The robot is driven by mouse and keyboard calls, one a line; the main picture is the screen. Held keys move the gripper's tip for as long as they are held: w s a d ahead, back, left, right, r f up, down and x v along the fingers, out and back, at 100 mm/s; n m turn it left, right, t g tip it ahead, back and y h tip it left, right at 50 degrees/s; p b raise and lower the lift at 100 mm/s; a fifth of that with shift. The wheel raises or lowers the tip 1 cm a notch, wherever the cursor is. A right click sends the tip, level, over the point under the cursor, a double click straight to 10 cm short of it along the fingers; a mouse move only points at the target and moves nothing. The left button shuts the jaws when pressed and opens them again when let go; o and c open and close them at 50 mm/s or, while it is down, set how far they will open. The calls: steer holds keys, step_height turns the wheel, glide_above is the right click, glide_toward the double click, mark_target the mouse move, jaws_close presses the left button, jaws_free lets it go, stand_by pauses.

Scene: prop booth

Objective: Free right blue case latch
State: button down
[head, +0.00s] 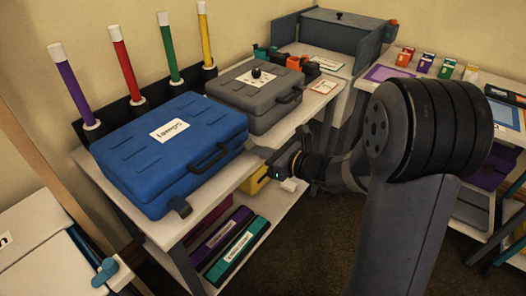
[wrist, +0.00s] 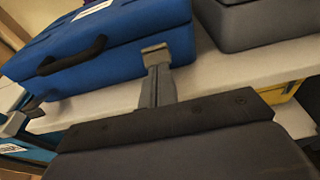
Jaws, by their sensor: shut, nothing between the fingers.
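The blue case (head: 170,150) lies shut on the white table, its handle (head: 208,160) on the front side; it also fills the upper left of the wrist view (wrist: 110,35). The left latch (head: 180,207) sticks out from the case front. My gripper (head: 264,153) is shut and empty at the case's right front corner. In the wrist view its fingers (wrist: 158,82) reach up to the right latch; I cannot tell whether they touch it.
A grey case (head: 255,100) stands close to the right of the blue one. Coloured tubes (head: 122,62) stand in holders behind. A lower shelf (head: 275,210) holds labelled boxes (head: 235,248). My arm covers part of the table's right side. Floor shows in front.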

mark_target(248, 141)
steer(key=shift+r+p, duration=0.3)
steer(key=shift+p, duration=0.2)
steer(key=p, duration=0.2)
steer(key=r+g+h+p, duration=0.1)
steer(key=p, duration=0.1)
steer(key=r+p, duration=0.1)
steer(key=p, duration=0.1)
steer(key=shift+w+a+h, duration=0.25)
steer(key=shift+a+h, duration=0.1)
steer(key=shift+h, duration=0.05)
steer(key=g+h+p, duration=0.1)
steer(key=p, duration=0.2)
steer(key=g+p, duration=0.1)
steer(key=p, duration=0.1)
steer(key=shift+w+a+r+h+p, duration=0.15)
steer(key=shift+w+a+h+p, duration=0.15)
steer(key=shift+a+h+p, duration=0.1)
steer(key=shift+r, duration=0.15)
steer(key=shift+r+p, duration=0.6)
steer(key=shift+r, duration=0.1)
steer(key=shift+d, duration=0.1)
